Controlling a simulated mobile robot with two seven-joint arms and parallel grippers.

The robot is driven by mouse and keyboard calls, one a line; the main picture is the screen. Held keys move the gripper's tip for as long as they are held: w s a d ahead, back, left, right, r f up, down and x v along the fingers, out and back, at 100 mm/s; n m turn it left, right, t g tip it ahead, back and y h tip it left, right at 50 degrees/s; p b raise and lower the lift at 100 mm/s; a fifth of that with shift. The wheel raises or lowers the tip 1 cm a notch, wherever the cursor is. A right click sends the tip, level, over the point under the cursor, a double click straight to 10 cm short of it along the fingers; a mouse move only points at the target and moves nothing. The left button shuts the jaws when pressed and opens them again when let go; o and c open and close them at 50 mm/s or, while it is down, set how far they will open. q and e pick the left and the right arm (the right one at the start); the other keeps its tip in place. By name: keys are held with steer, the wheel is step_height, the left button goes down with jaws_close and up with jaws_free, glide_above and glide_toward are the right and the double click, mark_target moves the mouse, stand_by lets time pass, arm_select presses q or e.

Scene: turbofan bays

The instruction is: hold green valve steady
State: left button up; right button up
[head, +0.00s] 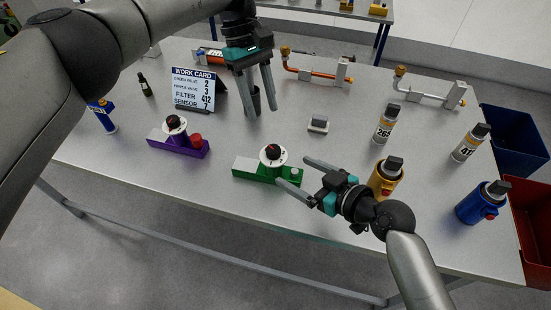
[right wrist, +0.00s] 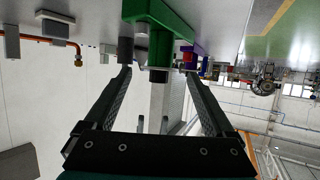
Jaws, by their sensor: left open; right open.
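My left gripper (head: 263,112) is open, above the table behind the valve, pointing down.
A purple valve (head: 178,145) stands left of the green one. The work card (head: 193,88) is behind it. A yellow bottle (head: 385,177) stands close to my right gripper. Blue bin (head: 515,140) and red bin (head: 530,215) are beyond the right edge. A small grey block (head: 318,124) lies mid-table.

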mark_target(266, 156)
steer(key=x, duration=1.2)
steer(key=shift+a, duration=0.1)
steer(key=shift+w+r, duration=0.1)
jaws_close()
stand_by(0.4)
arm_select(q)
steer(key=shift+o, duration=0.2)
